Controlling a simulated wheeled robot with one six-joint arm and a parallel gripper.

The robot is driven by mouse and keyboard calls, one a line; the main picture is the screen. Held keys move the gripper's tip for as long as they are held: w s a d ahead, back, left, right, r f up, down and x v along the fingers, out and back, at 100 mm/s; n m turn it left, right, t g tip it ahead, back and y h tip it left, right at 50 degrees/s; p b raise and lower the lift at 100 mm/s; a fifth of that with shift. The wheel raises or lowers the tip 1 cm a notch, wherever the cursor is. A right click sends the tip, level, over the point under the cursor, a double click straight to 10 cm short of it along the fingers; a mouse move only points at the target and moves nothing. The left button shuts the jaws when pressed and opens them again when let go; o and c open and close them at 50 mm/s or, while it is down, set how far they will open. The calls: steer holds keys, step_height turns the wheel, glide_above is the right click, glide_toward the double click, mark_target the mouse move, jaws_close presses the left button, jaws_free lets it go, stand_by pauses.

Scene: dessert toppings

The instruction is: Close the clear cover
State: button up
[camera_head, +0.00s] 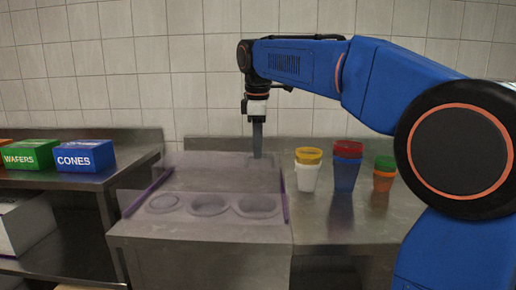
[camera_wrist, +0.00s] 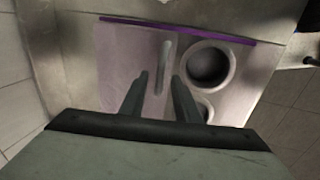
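The clear cover (camera_head: 215,178) is a see-through, pinkish sheet on the steel topping station, between purple side edges (camera_head: 284,200). In the wrist view the clear cover (camera_wrist: 120,60) shows with a pale bar-like handle (camera_wrist: 164,62) standing out on it. My gripper (camera_head: 258,155) points down over the back right of the cover. In the wrist view my gripper (camera_wrist: 158,82) has its two dark fingers apart, with the lower end of the handle appearing between them. Nothing is clearly gripped. Whether the fingers touch the handle or cover cannot be told.
Three round wells (camera_head: 208,205) lie along the station's front. To the right stand yellow-topped white cups (camera_head: 307,172), red-and-blue cups (camera_head: 346,170) and green-and-orange cups (camera_head: 383,175).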

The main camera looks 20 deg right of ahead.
steer(key=shift+f, duration=0.35)
jaws_close()
steer(key=s+a, duration=0.2)
steer(key=s, duration=0.5)
steer(key=s+a, duration=0.3)
steer(key=s, duration=0.5)
steer(key=shift+s, duration=0.2)
jaws_free()
steer(key=shift+s, duration=0.1)
steer(key=shift+r, duration=0.1)
